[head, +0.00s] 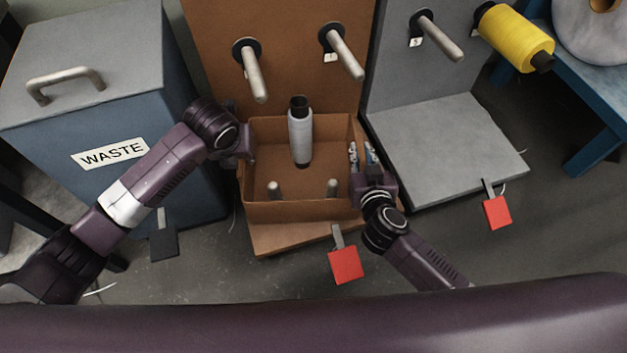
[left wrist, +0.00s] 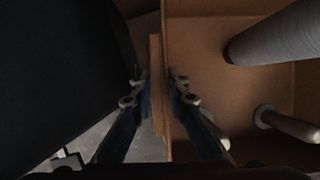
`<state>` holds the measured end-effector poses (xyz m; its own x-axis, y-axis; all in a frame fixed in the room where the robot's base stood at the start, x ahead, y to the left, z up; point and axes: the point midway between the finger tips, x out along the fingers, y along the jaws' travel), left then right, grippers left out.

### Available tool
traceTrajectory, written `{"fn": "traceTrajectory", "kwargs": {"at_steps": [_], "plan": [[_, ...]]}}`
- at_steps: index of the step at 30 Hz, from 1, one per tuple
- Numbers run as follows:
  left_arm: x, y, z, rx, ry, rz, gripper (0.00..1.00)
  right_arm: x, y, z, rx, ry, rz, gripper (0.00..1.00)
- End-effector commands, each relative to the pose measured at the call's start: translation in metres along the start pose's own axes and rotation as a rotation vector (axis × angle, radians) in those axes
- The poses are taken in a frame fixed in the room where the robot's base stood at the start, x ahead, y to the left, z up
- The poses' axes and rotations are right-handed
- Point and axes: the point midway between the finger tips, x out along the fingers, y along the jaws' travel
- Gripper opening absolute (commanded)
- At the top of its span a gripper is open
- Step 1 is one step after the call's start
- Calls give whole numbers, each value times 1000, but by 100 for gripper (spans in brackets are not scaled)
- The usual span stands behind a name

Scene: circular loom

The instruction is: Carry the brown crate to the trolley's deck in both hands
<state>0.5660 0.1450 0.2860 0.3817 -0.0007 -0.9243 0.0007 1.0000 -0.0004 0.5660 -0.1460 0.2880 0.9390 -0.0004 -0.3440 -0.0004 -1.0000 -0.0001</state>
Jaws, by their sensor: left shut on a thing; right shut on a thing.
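The brown crate (head: 300,210) is in the middle of the head view, over a brown deck (head: 290,240) whose front edge shows below it. I cannot tell whether it touches that deck. My left gripper (head: 246,148) is shut on the crate's left wall; the left wrist view shows its fingers (left wrist: 160,92) on both sides of that wall (left wrist: 156,75). My right gripper (head: 362,178) is shut on the crate's right wall, its fingertips partly hidden.
A brown upright panel with two pegs (head: 290,50) stands behind the crate. At right is a grey deck (head: 445,150), bare, with its own panel and a yellow spool (head: 515,38) beside it. A blue waste bin (head: 110,130) stands close at left. Red pedals (head: 345,265) jut forward.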

Motion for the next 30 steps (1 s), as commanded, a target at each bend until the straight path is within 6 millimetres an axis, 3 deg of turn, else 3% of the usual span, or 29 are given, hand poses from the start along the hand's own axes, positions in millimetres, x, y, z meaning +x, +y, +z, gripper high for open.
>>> {"fn": "traceTrajectory", "kwargs": {"at_steps": [6,7,12,23,30], "plan": [[12,2,-4,0,-1,5,0,5,2,10,-2,5,3,0],[13,2,-5,0,1,6,15,5,2,11,-2,2,4,16],[10,2,-4,0,1,4,32,4,1,10,-1,1,3,32],[3,0,-4,0,-1,0,32,4,0,10,0,0,1,32],[-40,0,-2,2,-5,1,32,4,0,10,0,0,0,32]]}}
